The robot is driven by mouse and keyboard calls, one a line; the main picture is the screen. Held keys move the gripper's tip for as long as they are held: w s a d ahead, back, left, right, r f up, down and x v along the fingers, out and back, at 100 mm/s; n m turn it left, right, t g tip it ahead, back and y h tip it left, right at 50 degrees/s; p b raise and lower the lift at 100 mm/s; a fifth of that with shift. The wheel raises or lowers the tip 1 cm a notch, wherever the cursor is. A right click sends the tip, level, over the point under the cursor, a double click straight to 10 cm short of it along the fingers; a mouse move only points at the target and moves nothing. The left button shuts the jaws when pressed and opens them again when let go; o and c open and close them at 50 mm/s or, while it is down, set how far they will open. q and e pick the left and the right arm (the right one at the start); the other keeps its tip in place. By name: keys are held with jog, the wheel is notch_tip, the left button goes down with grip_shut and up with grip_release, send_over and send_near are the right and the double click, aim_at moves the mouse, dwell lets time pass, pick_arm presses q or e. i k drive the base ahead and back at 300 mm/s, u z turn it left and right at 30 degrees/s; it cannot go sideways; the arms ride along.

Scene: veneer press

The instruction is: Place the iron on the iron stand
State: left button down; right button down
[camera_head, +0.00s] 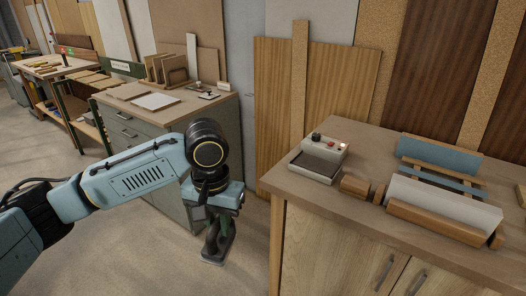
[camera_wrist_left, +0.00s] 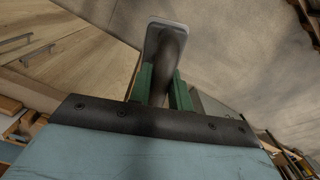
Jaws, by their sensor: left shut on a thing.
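The iron (camera_head: 217,253) hangs in my left gripper (camera_head: 218,226), in the gap in front of the right bench and below its top. In the left wrist view the iron (camera_wrist_left: 166,40) shows a pale-rimmed plate and a dark handle between the green fingers of the left gripper (camera_wrist_left: 161,88). The fingers are shut on the handle. The iron stand (camera_head: 316,166) looks like the light box with a dark sloped tray and a small control panel. It is at the left end of the right bench top, up and right of the gripper, and its tray is empty.
The right bench (camera_head: 340,209) also holds a wooden block (camera_head: 354,187) and a roller-like frame with white and blue sheets (camera_head: 440,192). A grey drawer cabinet (camera_head: 150,150) stands behind my left arm. Veneer boards (camera_head: 330,85) lean behind the bench.

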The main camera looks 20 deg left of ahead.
aim_at(317, 163)
jog(key=u, duration=0.2)
jog(key=i, duration=1.1)
jog(key=z, duration=0.85)
jog(key=i, duration=0.3)
jog(key=z, duration=0.1)
